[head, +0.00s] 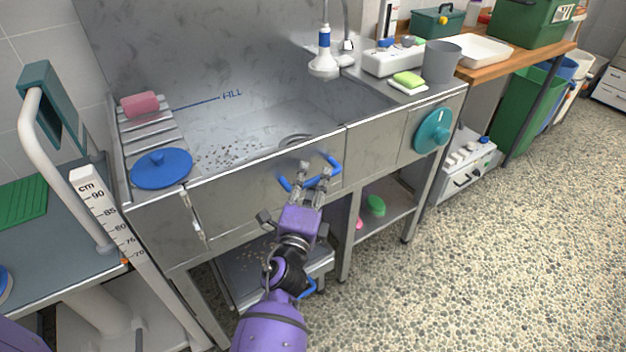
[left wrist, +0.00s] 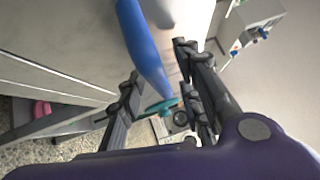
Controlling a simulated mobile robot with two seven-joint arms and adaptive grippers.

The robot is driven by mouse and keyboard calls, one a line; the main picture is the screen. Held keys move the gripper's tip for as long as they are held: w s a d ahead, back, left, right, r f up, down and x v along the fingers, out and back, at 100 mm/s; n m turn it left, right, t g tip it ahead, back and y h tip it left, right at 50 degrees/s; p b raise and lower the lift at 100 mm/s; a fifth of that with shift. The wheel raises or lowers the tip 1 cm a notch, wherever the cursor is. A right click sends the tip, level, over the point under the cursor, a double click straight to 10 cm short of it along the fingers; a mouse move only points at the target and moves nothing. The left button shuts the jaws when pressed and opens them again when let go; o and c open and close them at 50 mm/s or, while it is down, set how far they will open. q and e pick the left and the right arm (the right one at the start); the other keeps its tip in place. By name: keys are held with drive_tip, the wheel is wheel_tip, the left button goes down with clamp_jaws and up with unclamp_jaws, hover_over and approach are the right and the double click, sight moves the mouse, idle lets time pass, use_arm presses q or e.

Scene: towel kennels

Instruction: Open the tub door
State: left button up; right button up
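The steel tub (head: 215,190) has a front door panel (head: 245,200) with a blue bar handle (head: 286,184) near its upper right edge. The door looks shut, flush with the tub front. My left gripper (head: 315,172) is at the handle, its fingers covering the middle of the bar. In the left wrist view, the blue handle (left wrist: 143,45) runs between the fingers of the left gripper (left wrist: 158,95). The fingers are spread, with a gap beside the handle; contact cannot be told. My right gripper is in neither view.
A blue disc (head: 162,168) and a pink sponge (head: 141,104) lie on the tub's left ledge. A teal dial (head: 433,130) is on the front at right. A white post with a scale (head: 105,215) stands close at left. The speckled floor (head: 480,260) is clear at right.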

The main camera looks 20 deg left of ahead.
use_arm(q)
drive_tip(key=shift+w, duration=0.2)
drive_tip(key=shift+c, duration=0.4)
clamp_jaws()
